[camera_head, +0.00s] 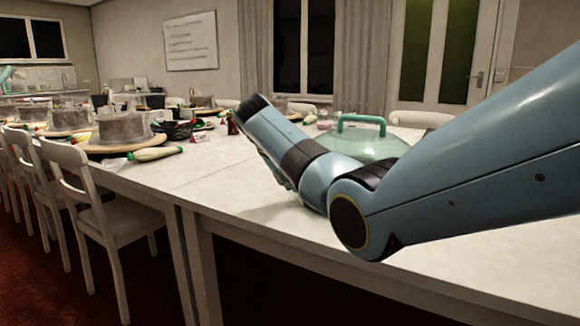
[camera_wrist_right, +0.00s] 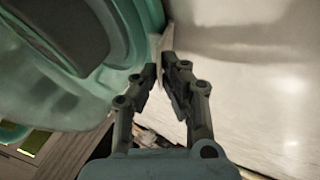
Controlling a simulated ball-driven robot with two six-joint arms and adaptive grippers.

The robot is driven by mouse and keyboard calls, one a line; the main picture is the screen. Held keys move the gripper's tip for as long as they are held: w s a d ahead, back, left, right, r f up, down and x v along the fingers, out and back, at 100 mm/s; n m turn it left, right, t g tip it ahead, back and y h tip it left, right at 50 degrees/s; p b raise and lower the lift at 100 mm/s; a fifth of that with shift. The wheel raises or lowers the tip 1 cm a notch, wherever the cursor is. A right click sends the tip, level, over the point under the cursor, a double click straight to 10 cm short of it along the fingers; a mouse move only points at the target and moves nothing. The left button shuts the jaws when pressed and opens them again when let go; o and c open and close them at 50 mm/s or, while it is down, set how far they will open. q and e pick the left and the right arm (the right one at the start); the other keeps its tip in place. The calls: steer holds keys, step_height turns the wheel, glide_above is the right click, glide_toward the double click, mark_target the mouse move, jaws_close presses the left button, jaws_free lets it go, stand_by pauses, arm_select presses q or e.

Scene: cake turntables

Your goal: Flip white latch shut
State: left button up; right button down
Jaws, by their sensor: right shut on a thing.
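A translucent green dome cover (camera_head: 372,150) with a green handle (camera_head: 361,118) stands on the white table, partly behind my right arm. In the right wrist view the green cover (camera_wrist_right: 40,90) fills the left side. My right gripper (camera_wrist_right: 167,72) is beside its rim, with its fingertips close together on a small pale piece (camera_wrist_right: 157,45), which looks like the white latch. The fingers hide part of this piece, so its angle is unclear. In the head view my right arm hides the latch. My left gripper is out of view.
The long white table (camera_head: 240,205) has a bare stretch left of my arm. Farther left stand a covered cake on a turntable (camera_head: 105,149), a green-and-white bottle (camera_head: 155,154) and a dark basket (camera_head: 178,130). White chairs (camera_head: 75,160) line the near-left edge.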

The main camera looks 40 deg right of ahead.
steer(key=shift+s+d+r+p, duration=0.1)
steer(key=shift+d+r+p, duration=0.1)
steer(key=shift+r+p, duration=0.2)
steer(key=shift+d+f+y+p, duration=0.15)
steer(key=shift+f+y+p, duration=0.15)
steer(key=shift+y+p, duration=0.35)
steer(key=c, duration=1.8)
jaws_free()
steer(key=shift+r, duration=0.25)
steer(key=v, duration=1.1)
steer(key=shift+s+a, duration=0.3)
steer(key=shift+s, duration=0.05)
